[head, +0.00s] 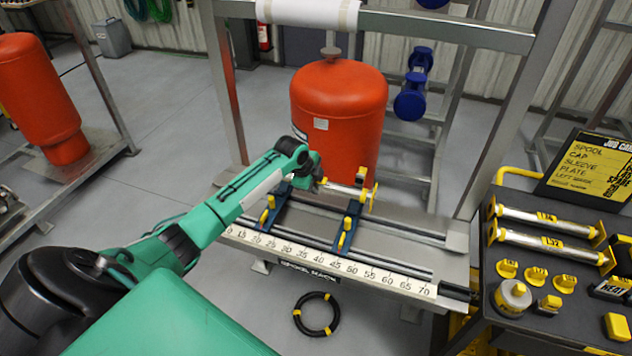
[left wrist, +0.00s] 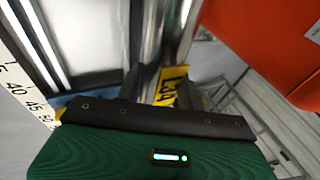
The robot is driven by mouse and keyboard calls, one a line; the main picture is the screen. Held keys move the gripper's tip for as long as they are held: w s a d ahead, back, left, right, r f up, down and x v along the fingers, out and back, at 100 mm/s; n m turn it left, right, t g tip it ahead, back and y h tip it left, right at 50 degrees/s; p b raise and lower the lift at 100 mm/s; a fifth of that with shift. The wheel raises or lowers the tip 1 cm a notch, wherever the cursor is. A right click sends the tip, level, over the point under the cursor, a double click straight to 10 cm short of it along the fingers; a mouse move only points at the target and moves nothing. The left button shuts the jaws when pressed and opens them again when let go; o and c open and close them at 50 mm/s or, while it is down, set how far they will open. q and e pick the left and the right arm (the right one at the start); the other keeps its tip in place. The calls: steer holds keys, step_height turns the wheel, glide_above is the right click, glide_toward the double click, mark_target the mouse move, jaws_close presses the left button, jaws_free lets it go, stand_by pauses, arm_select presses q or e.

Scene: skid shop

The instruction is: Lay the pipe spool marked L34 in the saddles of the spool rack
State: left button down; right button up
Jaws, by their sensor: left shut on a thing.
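The pipe spool (head: 343,189) is a short metal pipe with a yellow end flange, above the spool rack (head: 330,265). In the left wrist view its yellow tag reads L34 (left wrist: 172,84). My left gripper (head: 312,181) is shut on this spool near its left part; the fingers hide that end. Two blue saddles with yellow clamps stand on the rack, a left saddle (head: 270,213) and a right saddle (head: 348,227). The spool spans near their far ends; I cannot tell whether it touches them. My right gripper is not in view.
A red tank (head: 338,110) stands close behind the spool. A numbered scale (head: 340,264) runs along the rack's front. At right, a dark cart (head: 500,285) carries two other tagged spools (head: 545,218), caps and blocks. A black ring (head: 317,314) lies on the floor.

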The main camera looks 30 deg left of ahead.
arm_select(q)
steer(key=shift+p, duration=0.5)
stand_by(1.1)
steer(key=shift+f, duration=0.2)
stand_by(0.4)
steer(key=shift+f+b, duration=0.35)
steer(key=shift+f+b, duration=0.3)
steer(key=shift+f, duration=0.25)
steer(key=shift+f, duration=0.4)
steer(key=shift+f+b, duration=0.3)
steer(key=shift+f, duration=0.05)
steer(key=shift+f, duration=0.3)
stand_by(0.7)
